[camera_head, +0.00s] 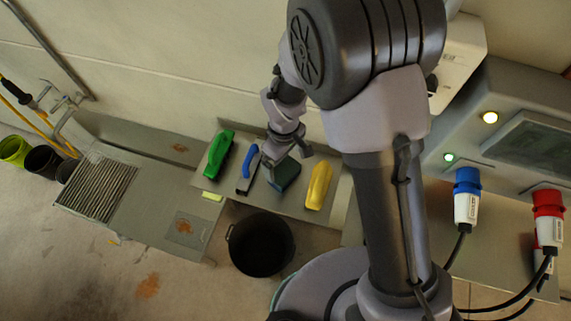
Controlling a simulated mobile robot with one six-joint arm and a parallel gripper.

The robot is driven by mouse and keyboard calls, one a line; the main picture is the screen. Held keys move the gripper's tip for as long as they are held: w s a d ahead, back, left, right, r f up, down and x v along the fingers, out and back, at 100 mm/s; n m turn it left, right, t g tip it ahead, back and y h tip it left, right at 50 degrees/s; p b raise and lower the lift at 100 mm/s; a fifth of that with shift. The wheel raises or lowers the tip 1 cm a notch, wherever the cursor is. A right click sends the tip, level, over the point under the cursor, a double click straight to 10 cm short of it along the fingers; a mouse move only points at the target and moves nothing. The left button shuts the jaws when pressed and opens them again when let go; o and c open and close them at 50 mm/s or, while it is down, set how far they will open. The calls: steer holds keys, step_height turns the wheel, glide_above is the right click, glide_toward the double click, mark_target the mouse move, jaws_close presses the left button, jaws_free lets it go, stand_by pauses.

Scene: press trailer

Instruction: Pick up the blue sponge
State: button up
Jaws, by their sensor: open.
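The blue sponge (285,175) is a dark blue-teal block lying on the metal shelf (292,202), between a blue-handled tool and a yellow tool. My gripper (288,153) is open, with its fingers pointing down close to the far side of the sponge in the picture. I cannot tell whether the fingers touch the sponge or how high above it they are. The upper edge of the sponge is partly hidden by my gripper.
A green tool (219,155) and the blue-handled tool (247,169) lie left of the sponge; the yellow tool (319,186) lies right. A black bucket (260,245) stands below the shelf edge. A sink counter with a grate (97,188) is at left, plugs (467,196) at right.

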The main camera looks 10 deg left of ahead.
mark_target(284, 171)
steer(key=f, duration=0.3)
steer(key=f+b, duration=0.1)
steer(key=f, duration=0.4)
steer(key=shift+w+f+b, duration=0.25)
steer(key=shift+f+b, duration=0.1)
steer(key=shift+f, duration=0.05)
steer(key=shift+r, duration=0.1)
steer(key=shift+c, duration=0.4)
steer(key=c, duration=1.1)
steer(key=shift+r, duration=0.45)
steer(key=r, duration=0.2)
steer(key=s+p, duration=0.1)
steer(key=shift+a+r, duration=0.3)
steer(key=shift+r, duration=0.1)
steer(key=s+a, duration=0.2)
steer(key=s, duration=0.2)
steer(key=s+a+r, duration=0.1)
steer(key=s+a, duration=0.1)
steer(key=s, duration=0.3)
steer(key=s+a, duration=0.2)
steer(key=s, duration=0.2)
steer(key=shift+s+a+r, duration=0.15)
steer(key=shift+s+a, duration=0.15)
steer(key=shift+a, duration=0.1)
